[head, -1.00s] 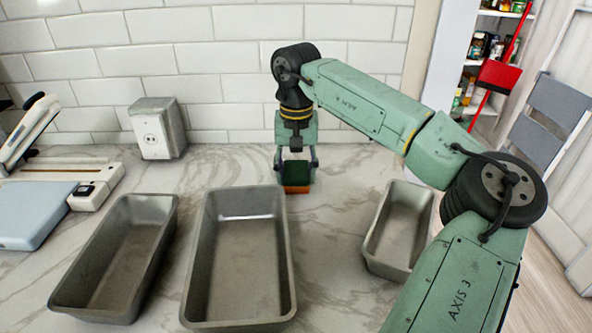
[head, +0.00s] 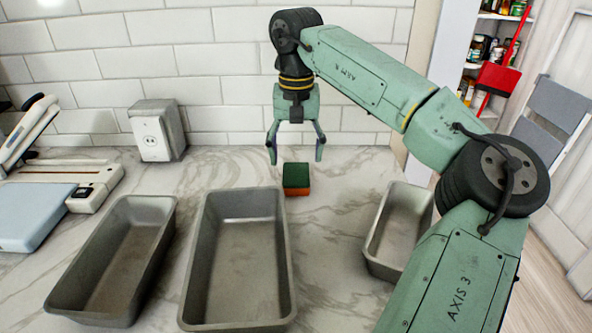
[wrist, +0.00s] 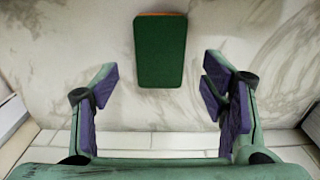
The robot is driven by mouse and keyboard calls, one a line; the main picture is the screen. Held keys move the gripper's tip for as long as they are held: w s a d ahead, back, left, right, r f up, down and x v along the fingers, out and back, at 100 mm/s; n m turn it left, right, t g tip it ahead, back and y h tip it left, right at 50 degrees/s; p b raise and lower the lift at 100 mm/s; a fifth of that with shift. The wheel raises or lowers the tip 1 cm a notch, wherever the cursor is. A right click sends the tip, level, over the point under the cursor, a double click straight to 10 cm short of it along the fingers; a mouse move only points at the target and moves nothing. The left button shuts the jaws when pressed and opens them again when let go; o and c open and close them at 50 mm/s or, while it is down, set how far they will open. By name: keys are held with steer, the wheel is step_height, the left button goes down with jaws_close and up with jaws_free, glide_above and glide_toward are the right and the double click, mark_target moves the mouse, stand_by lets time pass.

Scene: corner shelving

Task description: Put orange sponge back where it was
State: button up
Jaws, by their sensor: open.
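The orange sponge (head: 296,180) has a dark green top and an orange lower side. It lies flat on the marble counter, behind and between the large middle pan and the small right pan. My gripper (head: 296,158) is open and empty above and a little behind the sponge, with clear space between them. In the wrist view the sponge's green face (wrist: 160,52) lies beyond the open fingers (wrist: 160,100), roughly centred between them and not touching.
Two grey metal pans (head: 118,262) (head: 190,262) stand at the front left and middle. A smaller pan (head: 372,245) is at right, near my arm. An outlet box (head: 157,130) stands by the tiled wall. Counter around the sponge is clear.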

mark_target(296, 174)
step_height(296, 174, up, 6)
steer(key=shift+r, duration=0.2)
